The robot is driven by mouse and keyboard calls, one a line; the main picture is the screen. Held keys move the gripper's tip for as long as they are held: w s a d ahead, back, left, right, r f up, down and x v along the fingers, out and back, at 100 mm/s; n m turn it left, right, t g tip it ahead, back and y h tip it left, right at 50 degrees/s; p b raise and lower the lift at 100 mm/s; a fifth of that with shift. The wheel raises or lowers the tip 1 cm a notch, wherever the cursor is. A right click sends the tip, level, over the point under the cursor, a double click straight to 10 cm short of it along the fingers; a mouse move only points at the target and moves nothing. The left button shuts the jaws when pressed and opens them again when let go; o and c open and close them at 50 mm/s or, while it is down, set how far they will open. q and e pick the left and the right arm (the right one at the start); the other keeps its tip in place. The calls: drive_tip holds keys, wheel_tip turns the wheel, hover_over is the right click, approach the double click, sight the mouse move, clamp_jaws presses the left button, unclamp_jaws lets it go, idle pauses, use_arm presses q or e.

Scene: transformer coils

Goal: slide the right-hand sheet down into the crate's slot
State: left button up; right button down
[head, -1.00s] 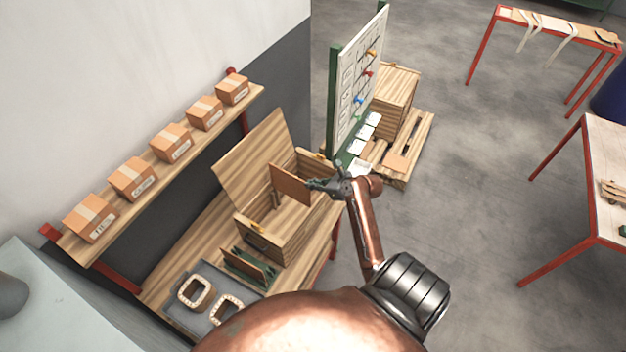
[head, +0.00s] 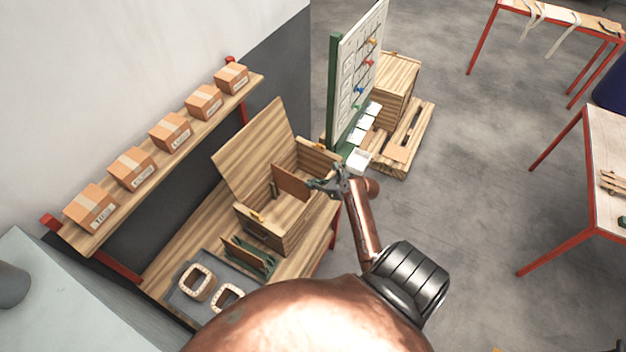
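The wooden crate (head: 268,238) stands on the bench with its lid (head: 250,150) tilted up. A brown sheet (head: 291,182) stands roughly upright at the crate's opening, its lower part inside the crate. My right gripper (head: 318,184) is at the sheet's right edge and looks shut on it. The slot itself is hidden behind the sheet and crate wall. Another sheet or divider (head: 274,187) shows just left of it inside the crate. My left gripper is not in view.
A grey tray with two pale coil frames (head: 196,286) and a green rack (head: 246,258) sits in front of the crate. A shelf with several cartons (head: 170,132) runs along the wall. A white board (head: 360,75) stands behind the crate.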

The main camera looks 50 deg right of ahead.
drive_tip(key=shift+s+a+f+b, duration=0.2)
drive_tip(key=shift+f+b, duration=0.4)
drive_tip(key=shift+f, duration=1.45)
drive_tip(key=shift+s+a+f+b, duration=0.15)
drive_tip(key=shift+f+b, duration=0.4)
drive_tip(key=shift+f, duration=1.5)
drive_tip(key=shift+d, duration=0.1)
drive_tip(key=c, duration=2.1)
unclamp_jaws()
drive_tip(key=shift+f, duration=0.1)
drive_tip(key=shift+w, duration=0.1)
approach(314, 197)
drive_tip(key=shift+w+d+r, duration=0.15)
drive_tip(key=shift+r, duration=0.3)
drive_tip(key=shift+w+d+r, duration=0.1)
drive_tip(key=shift+d+r, duration=0.1)
drive_tip(key=shift+r, duration=0.2)
